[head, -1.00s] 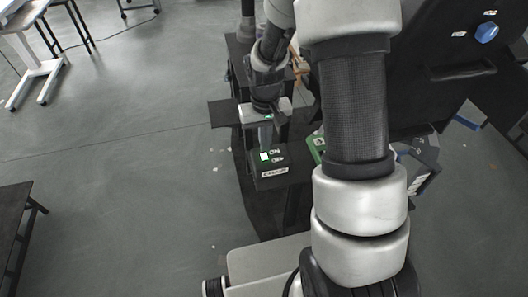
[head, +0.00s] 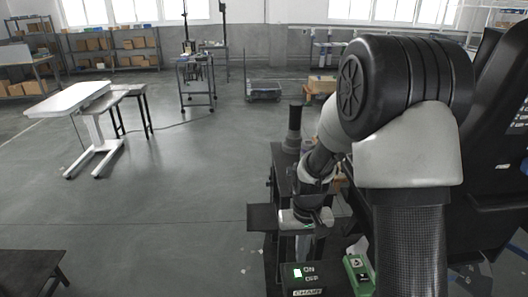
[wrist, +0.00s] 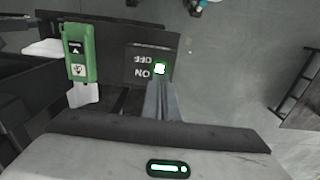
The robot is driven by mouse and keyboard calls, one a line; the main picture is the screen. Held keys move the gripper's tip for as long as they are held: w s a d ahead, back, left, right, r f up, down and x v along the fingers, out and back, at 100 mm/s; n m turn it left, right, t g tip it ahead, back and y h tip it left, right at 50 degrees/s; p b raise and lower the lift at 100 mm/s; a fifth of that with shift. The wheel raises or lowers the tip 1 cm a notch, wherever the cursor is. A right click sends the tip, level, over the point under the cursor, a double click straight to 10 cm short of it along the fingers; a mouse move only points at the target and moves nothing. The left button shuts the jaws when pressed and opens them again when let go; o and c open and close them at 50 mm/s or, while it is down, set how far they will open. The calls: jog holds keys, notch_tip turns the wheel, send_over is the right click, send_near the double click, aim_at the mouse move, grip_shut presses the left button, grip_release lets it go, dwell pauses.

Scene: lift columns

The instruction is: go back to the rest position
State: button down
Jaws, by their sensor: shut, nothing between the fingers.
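My gripper (wrist: 161,84) is shut and empty in the wrist view, its fingers pointing at a dark switch panel (wrist: 135,62) marked ON and OFF. A lit white-green button (wrist: 160,69) on the panel shows right at the fingertips; I cannot tell whether they touch it. In the head view my gripper (head: 302,250) hangs just above the same panel (head: 318,286), with the lit button (head: 297,272) visible below it. My arm reaches in from the right and covers part of the scene.
A green control box (wrist: 80,52) stands beside the panel, and it also shows in the head view (head: 357,274). A white table (head: 70,99) stands at left, a dark bench (head: 30,268) at lower left. Shelves (head: 110,48) line the back. The floor at left is open.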

notch_tip(320, 180, up, 11)
jog(key=s+t, duration=0.2)
jog(key=s+r+t+p, duration=0.2)
jog(key=s+r+t, duration=0.1)
jog(key=s+r, duration=1.3)
jog(key=shift+s+r+t+p, duration=0.2)
jog(key=shift+r+t+p, duration=0.1)
jog(key=shift+r, duration=0.3)
jog(key=w+f+g+b, duration=0.7)
jog(key=w+f+b, duration=0.1)
jog(key=w+f, duration=1.3)
jog(key=shift+w+f, duration=0.2)
jog(key=shift+f, duration=0.1)
